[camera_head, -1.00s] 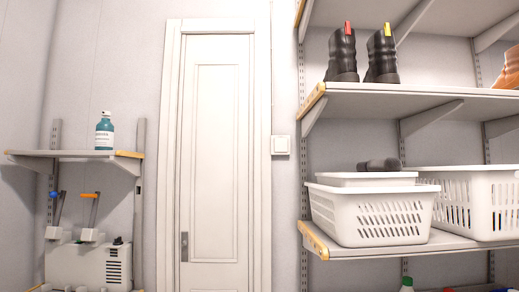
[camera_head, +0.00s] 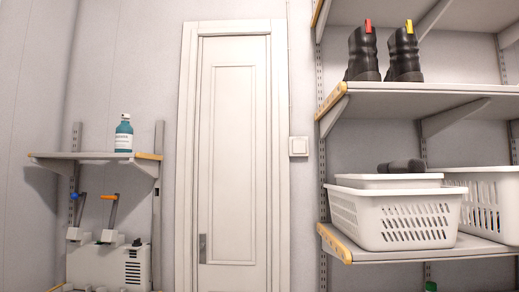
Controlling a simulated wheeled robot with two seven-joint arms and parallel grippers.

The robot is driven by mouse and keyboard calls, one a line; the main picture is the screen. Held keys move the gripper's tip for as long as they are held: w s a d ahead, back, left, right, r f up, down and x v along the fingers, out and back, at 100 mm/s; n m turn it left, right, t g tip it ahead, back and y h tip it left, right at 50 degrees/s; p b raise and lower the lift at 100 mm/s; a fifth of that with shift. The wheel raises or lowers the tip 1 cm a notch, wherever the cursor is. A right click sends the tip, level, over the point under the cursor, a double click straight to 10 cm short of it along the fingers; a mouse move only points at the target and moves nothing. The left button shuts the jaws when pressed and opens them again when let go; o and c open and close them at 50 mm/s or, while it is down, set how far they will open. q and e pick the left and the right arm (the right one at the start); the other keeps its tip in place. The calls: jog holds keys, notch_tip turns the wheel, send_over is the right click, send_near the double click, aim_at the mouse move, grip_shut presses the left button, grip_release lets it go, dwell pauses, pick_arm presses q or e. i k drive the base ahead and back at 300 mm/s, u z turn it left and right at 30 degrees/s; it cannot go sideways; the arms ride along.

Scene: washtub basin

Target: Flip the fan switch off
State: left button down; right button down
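A small white square wall switch (camera_head: 298,146) is on the wall between the door frame and the right-hand shelves. Which way it is set is too small to tell, and no fan shows. Neither of my grippers is in the head view.
A closed white door (camera_head: 235,150) is in the middle, left of the switch. Shelves at the right hold dark boots (camera_head: 404,55) and white baskets (camera_head: 395,215); the lower shelf (camera_head: 345,243) juts out. A left shelf (camera_head: 70,157) holds a teal bottle (camera_head: 124,135) above a white appliance (camera_head: 105,262).

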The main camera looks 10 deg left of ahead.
aim_at(300, 145)
jog(key=u, duration=1.35)
jog(key=i, duration=0.8)
jog(key=z, duration=1.15)
jog(key=i, duration=0.9)
jog(key=u, duration=0.15)
